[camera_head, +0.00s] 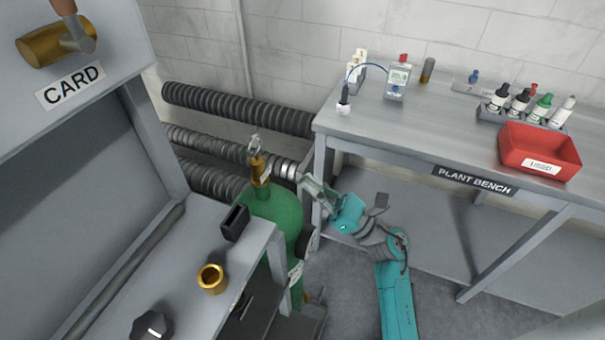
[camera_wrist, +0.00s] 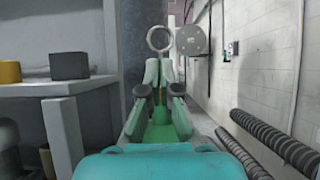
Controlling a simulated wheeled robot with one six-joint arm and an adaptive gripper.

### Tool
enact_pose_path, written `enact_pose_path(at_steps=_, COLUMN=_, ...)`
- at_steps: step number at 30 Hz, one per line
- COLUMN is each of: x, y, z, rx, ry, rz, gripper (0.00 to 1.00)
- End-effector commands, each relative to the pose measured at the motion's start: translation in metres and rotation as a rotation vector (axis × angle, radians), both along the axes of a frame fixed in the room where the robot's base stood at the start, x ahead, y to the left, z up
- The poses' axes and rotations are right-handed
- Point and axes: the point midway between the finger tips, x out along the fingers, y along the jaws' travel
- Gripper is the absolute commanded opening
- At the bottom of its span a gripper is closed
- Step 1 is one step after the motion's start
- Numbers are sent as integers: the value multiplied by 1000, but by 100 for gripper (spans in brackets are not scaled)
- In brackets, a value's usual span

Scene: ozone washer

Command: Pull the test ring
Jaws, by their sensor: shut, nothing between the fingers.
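A silver pull ring (camera_head: 254,142) stands on top of a brass valve fitting (camera_head: 260,170) on a green gas cylinder (camera_head: 270,215). In the wrist view the ring (camera_wrist: 159,40) appears upright, straight ahead and just above my fingertips in the picture. My gripper (camera_head: 304,182) is to the right of the valve and a little lower in the head view, pointing toward it. In the wrist view my gripper (camera_wrist: 158,72) has its fingertips together with nothing held. The ring is apart from the fingers in the head view. The fingers hide the base of the ring in the wrist view.
The plant bench (camera_head: 400,130) stands right of my arm, with a red bin (camera_head: 540,148) and bottles. A grey cabinet shelf (camera_head: 190,235) with a brass cup (camera_head: 212,279) and black block (camera_head: 235,222) lies left. Ribbed pipes (camera_head: 235,108) run along the wall behind.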

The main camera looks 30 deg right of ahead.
Motion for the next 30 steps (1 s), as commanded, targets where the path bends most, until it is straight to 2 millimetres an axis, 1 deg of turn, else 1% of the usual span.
enact_pose_path(at_steps=1, x=5, y=6, z=6, rx=-1, ry=-3, rz=6, gripper=0)
enact_pose_path(at_steps=12, x=52, y=40, z=44, rx=1, ry=-2, rz=4, gripper=0)
enact_pose_path(at_steps=18, x=70, y=53, z=59, rx=2, ry=-1, rz=3, gripper=0)
enact_pose_path(at_steps=24, x=79, y=58, z=66, rx=3, ry=1, rz=1, gripper=0)
enact_pose_path(at_steps=30, x=80, y=59, z=67, rx=4, ry=1, rz=1, gripper=0)
